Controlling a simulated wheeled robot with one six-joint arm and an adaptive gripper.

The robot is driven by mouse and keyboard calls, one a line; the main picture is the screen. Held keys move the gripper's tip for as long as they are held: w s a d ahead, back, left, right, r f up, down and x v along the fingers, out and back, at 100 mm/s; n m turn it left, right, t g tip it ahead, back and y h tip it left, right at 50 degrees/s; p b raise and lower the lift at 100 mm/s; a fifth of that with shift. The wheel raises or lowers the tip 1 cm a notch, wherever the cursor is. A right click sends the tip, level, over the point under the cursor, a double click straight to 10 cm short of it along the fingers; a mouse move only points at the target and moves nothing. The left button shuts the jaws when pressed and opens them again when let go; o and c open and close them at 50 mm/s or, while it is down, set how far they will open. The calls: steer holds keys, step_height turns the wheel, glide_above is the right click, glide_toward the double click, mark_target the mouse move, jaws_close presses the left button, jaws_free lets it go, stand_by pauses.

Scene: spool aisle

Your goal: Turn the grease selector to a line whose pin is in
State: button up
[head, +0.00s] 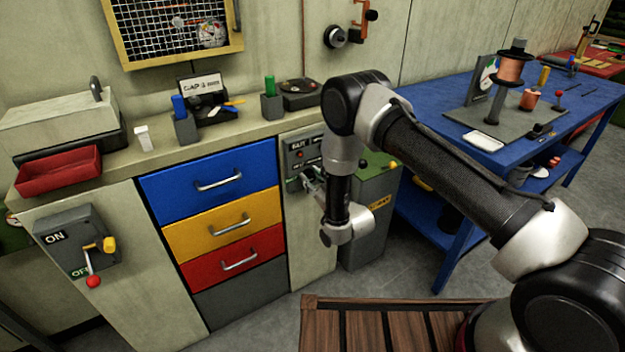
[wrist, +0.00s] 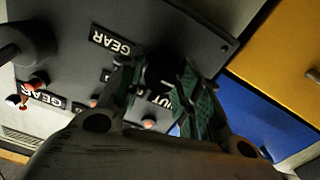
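The grease selector panel (head: 302,148) is a dark grey plate on the cabinet front, right of the drawers. In the wrist view the panel (wrist: 75,55) appears upside down, with labels reading GEAR and another partly hidden label. A dark knob (wrist: 158,70) stands between the green finger pads of my gripper (wrist: 160,82); the pads flank it, but I cannot tell whether both touch it. My gripper (head: 312,180) also shows at the panel in the head view, partly behind my arm. Small red-tipped parts (wrist: 38,80) sit by the labels; the pin states are unclear.
Blue (head: 208,170), yellow (head: 222,224) and red (head: 232,257) drawers are left of the panel. A grey-green bin (head: 372,215) stands close on its right. A blue bench (head: 400,215) is farther right. A slatted wooden surface (head: 400,325) lies in front.

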steer(key=c, duration=0.4)
steer(key=shift+m, duration=0.3)
steer(key=m, duration=0.5)
steer(key=shift+d, duration=0.1)
steer(key=m, duration=0.6)
steer(key=shift+f, duration=0.1)
stand_by(0.4)
steer(key=o, duration=1)
steer(key=shift+o, duration=0.2)
